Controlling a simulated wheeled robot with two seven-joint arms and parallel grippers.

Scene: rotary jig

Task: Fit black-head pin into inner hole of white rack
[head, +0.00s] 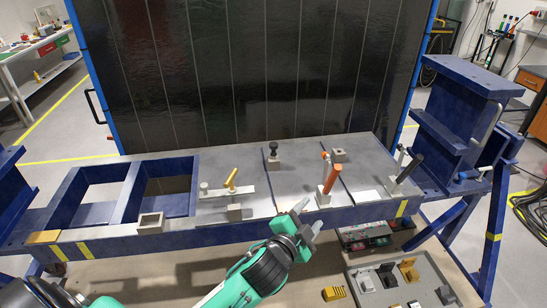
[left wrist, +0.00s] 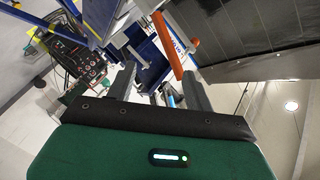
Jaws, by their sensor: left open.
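A pin with a black round head (head: 273,147) stands upright in a small block at the middle of the blue-edged metal bench. A white bar-like rack (head: 215,193) lies to its left, with a yellow handle (head: 231,178) leaning up from it; its holes are too small to make out. My left gripper (head: 307,217) is open and empty at the bench's front edge, right of and nearer than the black-head pin. In the left wrist view its two fingers (left wrist: 160,88) stand apart, with an orange handle (left wrist: 174,45) beyond them. My right gripper is not in view.
An orange-handled clamp (head: 331,180) stands close right of my left gripper, and a black-handled clamp (head: 409,169) farther right. A grey tray (head: 436,284) with several small parts lies below the bench. A dark panel (head: 250,70) rises behind.

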